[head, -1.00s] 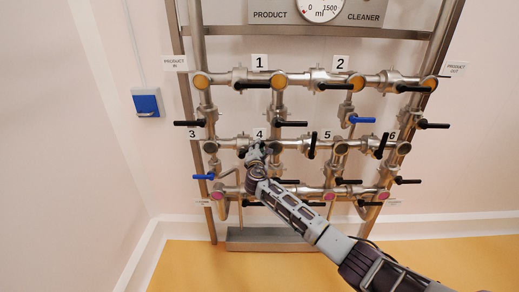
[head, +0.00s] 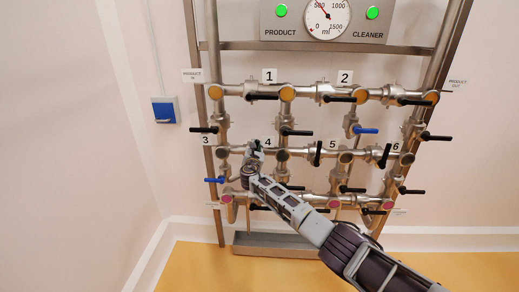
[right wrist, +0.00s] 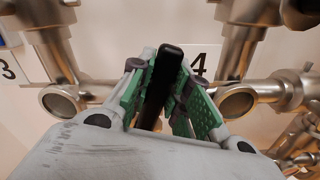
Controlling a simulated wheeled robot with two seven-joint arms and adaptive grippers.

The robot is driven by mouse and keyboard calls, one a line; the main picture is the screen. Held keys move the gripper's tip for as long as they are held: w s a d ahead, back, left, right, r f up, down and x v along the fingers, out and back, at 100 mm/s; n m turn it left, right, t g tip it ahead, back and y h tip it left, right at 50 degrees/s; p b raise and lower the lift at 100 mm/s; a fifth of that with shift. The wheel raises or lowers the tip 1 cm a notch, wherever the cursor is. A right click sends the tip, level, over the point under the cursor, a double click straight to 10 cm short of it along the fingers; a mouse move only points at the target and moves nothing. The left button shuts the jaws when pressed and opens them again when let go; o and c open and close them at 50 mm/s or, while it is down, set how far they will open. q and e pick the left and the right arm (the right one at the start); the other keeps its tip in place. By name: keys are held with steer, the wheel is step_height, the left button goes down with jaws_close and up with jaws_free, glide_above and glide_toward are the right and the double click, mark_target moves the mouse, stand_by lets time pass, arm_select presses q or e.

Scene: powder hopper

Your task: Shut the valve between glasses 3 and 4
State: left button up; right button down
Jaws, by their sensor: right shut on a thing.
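The valve between glasses 3 and 4 has a black handle (right wrist: 163,78). Glass 3 (head: 223,152) and glass 4 (head: 282,155) sit at either end of its pipe. In the right wrist view, round glasses show left (right wrist: 62,102) and right (right wrist: 237,105) of the handle. My right gripper (head: 254,147) is at this valve, its green-padded fingers (right wrist: 166,88) shut on the handle from both sides. The handle looks upright there, across the horizontal pipe. My left gripper is out of view.
Other black handles stand close by, such as the upright one between glasses 4 and 5 (head: 318,153). A blue handle (head: 215,180) is below glass 3. A panel (head: 350,32) with a dial and two green lights is above.

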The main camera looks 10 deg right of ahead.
steer(key=shift+w+a+r+n+p, duration=0.1)
steer(key=shift+a+n+p, duration=0.1)
steer(key=shift+a+n, duration=0.2)
steer(key=shift+w+a+r+n+p, duration=0.15)
steer(key=shift+a+n, duration=0.15)
steer(key=shift+n, duration=0.2)
steer(key=shift+w+a+f+n, duration=0.15)
steer(key=shift+a+n, duration=0.55)
steer(key=shift+n, duration=0.5)
steer(key=shift+a, duration=0.1)
steer(key=shift+a+n, duration=0.25)
steer(key=shift+n, duration=0.15)
steer(key=c, duration=1.7)
jaws_free()
steer(key=o, duration=0.4)
steer(key=shift+w+a, duration=0.15)
steer(key=shift+a, duration=0.15)
steer(key=shift+d+p, duration=0.15)
steer(key=shift+p, duration=0.15)
steer(key=shift+s, duration=0.25)
